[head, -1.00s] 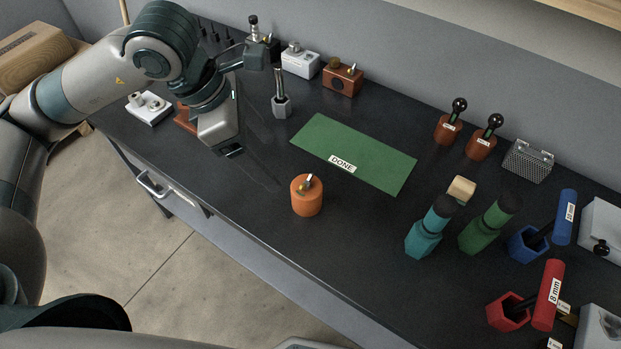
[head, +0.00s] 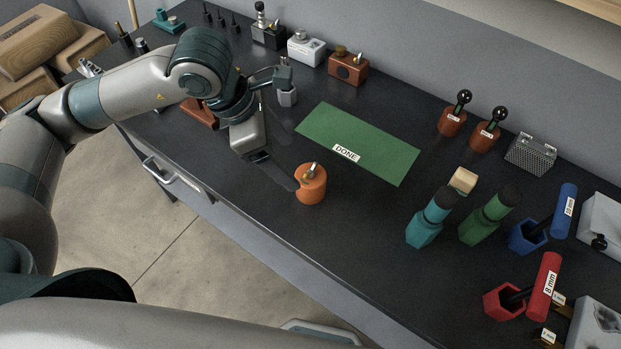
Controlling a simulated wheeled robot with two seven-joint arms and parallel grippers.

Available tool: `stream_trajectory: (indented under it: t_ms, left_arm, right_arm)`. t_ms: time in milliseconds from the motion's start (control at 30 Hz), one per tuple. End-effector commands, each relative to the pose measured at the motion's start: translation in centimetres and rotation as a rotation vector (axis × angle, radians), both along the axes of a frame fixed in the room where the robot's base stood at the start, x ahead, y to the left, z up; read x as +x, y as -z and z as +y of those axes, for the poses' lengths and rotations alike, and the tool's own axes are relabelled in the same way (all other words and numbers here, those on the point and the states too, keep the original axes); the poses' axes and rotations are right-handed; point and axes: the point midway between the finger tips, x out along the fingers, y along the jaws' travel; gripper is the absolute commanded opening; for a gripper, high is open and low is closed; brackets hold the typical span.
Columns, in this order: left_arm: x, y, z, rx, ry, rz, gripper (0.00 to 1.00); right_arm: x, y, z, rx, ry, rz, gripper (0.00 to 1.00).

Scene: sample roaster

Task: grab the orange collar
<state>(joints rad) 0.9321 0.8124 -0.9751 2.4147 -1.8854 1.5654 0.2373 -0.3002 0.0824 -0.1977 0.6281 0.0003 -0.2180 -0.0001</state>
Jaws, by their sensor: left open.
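The orange collar (head: 311,188) is a short orange cylinder with a small metal fitting standing up from its top. It stands upright on the dark bench, just in front of the green mat (head: 360,141) marked DONE. My left gripper (head: 292,184) comes in from the left, with its dark fingers reaching down toward the collar's left side. It is open. The fingertips are at or very near the collar's left edge; I cannot tell whether they touch. My right gripper is not in view.
A brown block (head: 347,69) and white block (head: 305,49) stand along the back. The bench's front edge runs close below the collar.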

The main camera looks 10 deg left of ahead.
Motion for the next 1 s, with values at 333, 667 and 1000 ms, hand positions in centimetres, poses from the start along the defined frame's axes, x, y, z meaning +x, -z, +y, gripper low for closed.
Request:
stream_trajectory:
  t_ms: [333,667,1000]
  left_arm:
    - [0.8,5.1,-2.1,0.000,-0.001,0.004,0.74]
    - [1.0,6.2,-2.4,0.000,0.000,-0.001,0.74]
    - [1.3,6.7,-2.8,0.000,-0.001,0.004,0.74]
  right_arm:
    - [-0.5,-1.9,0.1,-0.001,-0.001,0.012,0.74]
    - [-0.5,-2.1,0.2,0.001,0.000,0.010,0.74]
    - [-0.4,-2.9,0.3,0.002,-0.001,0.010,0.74]
